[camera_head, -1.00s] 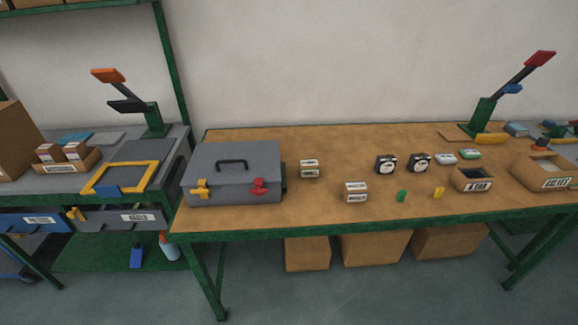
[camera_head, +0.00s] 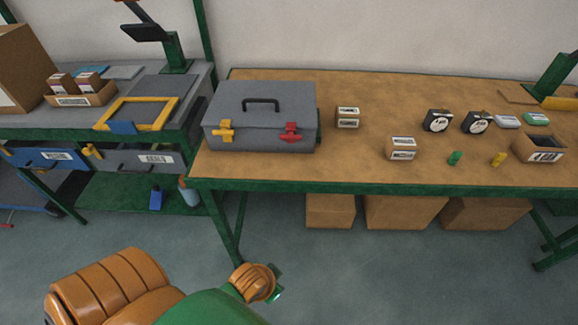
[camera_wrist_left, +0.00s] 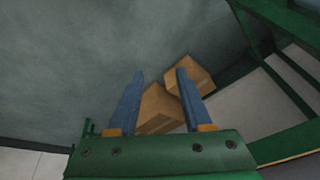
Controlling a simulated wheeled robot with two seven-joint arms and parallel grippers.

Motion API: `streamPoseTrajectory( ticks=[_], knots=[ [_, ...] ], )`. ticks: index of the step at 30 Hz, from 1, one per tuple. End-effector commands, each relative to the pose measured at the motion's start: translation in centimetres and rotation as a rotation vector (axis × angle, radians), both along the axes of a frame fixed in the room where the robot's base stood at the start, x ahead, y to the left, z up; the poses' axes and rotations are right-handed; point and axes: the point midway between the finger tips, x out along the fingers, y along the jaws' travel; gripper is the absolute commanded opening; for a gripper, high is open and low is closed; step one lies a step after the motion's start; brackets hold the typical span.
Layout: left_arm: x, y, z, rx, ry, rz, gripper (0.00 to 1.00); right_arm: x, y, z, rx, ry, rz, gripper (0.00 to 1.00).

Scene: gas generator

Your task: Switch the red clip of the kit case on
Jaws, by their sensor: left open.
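The grey kit case (camera_head: 262,112) stands closed near the left end of the wooden table, with a dark handle on its lid. Its red clip (camera_head: 291,132) is on the right of the front face, and a yellow clip (camera_head: 224,130) is on the left. In the head view my left arm comes in from the bottom left, below and in front of the table; its fingers are not clear there. In the left wrist view my left gripper (camera_wrist_left: 158,100) has its two blue fingers apart with nothing between them, pointing toward the floor and boxes. My right gripper is not in view.
The table's green front edge (camera_head: 400,187) lies between my left arm and the case. Small labelled boxes (camera_head: 347,117), dials (camera_head: 438,121) and a bin (camera_head: 540,148) stand to the right. A grey bench (camera_head: 30,122) with a yellow frame (camera_head: 137,113) stands left. Cardboard boxes (camera_head: 405,212) sit under the table.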

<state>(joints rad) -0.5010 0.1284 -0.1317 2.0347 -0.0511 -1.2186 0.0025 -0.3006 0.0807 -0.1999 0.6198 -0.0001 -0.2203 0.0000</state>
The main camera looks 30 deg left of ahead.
Motion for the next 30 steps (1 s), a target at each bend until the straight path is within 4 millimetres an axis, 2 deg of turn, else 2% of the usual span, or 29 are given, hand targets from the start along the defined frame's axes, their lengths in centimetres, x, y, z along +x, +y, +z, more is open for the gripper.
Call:
streamPoseTrajectory(
  ticks=[1,2,6,8,9,12,15,18,22,30],
  knots=[
    [1.3,1.2,0.6,0.047,-0.058,-0.001,0.5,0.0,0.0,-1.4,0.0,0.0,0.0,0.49],
    [2.5,2.5,1.5,0.097,-0.111,-0.001,0.5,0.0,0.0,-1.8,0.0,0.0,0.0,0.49],
    [8.1,8.3,6.2,0.364,-0.361,-0.037,0.5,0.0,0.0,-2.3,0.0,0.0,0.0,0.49],
    [10.7,10.5,8.5,0.495,-0.476,-0.08,0.5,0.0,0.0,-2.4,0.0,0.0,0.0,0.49],
    [12.5,11.8,10.3,0.592,-0.554,-0.124,0.5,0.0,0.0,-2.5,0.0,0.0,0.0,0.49],
    [16.3,13.7,14.5,0.827,-0.728,-0.28,0.5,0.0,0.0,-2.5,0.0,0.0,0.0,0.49],
    [19.1,13.9,17.4,1.015,-0.839,-0.471,0.5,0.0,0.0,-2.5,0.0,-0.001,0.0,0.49],
    [20.8,13.6,18.6,1.147,-0.888,-0.652,0.5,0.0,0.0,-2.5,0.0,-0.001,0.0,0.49],
    [22.2,13.3,18.8,1.206,-0.905,-0.759,0.5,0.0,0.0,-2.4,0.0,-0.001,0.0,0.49],
    [27.1,14.0,18.6,1.203,-0.905,-0.756,0.5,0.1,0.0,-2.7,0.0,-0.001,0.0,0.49]
  ],
)
